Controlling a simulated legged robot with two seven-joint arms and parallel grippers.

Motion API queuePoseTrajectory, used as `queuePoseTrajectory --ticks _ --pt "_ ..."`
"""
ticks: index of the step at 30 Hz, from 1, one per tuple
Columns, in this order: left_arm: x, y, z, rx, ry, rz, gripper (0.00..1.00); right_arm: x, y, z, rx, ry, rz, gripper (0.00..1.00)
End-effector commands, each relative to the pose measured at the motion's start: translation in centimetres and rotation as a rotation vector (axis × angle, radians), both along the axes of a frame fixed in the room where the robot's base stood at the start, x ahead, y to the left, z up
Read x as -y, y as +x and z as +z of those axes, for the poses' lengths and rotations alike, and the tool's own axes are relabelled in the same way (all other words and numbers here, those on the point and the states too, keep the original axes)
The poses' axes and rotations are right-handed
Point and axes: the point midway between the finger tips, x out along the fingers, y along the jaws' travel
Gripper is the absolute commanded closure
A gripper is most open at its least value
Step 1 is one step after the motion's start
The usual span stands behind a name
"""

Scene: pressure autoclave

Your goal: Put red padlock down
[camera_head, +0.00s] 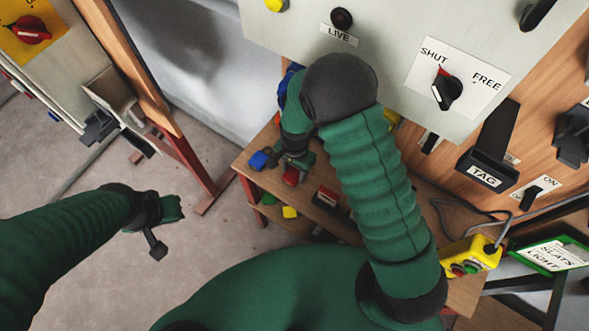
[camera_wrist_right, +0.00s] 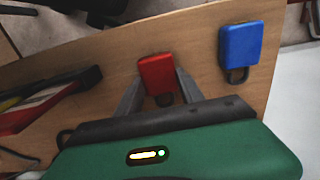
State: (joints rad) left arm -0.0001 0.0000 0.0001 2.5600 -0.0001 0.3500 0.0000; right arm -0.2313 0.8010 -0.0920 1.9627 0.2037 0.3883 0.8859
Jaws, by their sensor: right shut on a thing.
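The red padlock (camera_head: 291,176) is at the wooden bench (camera_head: 247,166), below my right gripper (camera_head: 296,162). In the right wrist view, my right gripper (camera_wrist_right: 158,94) is shut on the red padlock (camera_wrist_right: 157,74), with one grey finger on each side of it. The padlock is over the bench top; I cannot tell whether it touches the wood. A blue padlock (camera_head: 260,160) lies beside it, apart from the gripper; it also shows in the right wrist view (camera_wrist_right: 240,45). My left gripper (camera_head: 170,210) is over the floor at left, its fingers unclear.
A red and black object (camera_head: 326,198) lies on the bench, right of the red padlock. A yellow block (camera_head: 290,212) is lower down. A grey panel (camera_head: 400,60) with a SHUT/FREE switch (camera_head: 446,90) stands behind. A yellow button box (camera_head: 470,256) sits at right.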

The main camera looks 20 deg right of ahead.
Motion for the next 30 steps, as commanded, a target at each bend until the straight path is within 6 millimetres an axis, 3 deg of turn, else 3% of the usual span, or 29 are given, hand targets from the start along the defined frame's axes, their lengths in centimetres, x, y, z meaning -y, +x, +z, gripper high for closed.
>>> queuePoseTrajectory --ticks 4,5,9,20,23,30 --pt "0.0 0.0 -0.2 0.0 0.0 0.0 1.0 0.0 -0.1 -0.3 0.0 0.0 0.0 1.0" --pt "0.0 0.0 -0.1 0.0 0.0 0.0 1.0 0.0 -0.1 -0.2 0.0 0.0 0.0 0.51" --pt "0.0 0.0 -0.1 0.0 0.0 0.0 1.0 0.0 0.0 -0.2 0.0 0.0 0.0 0.33" --pt "0.0 0.0 0.1 0.0 0.0 0.0 1.0 0.0 0.0 0.4 0.001 0.0 0.0 0.33" --pt "0.0 0.0 0.1 0.0 0.0 0.0 1.0 0.0 0.1 2.1 0.004 0.0 0.0 0.33" --pt "0.0 0.0 0.5 0.0 0.0 0.0 1.0 0.1 0.1 8.4 0.006 0.001 0.001 0.33"
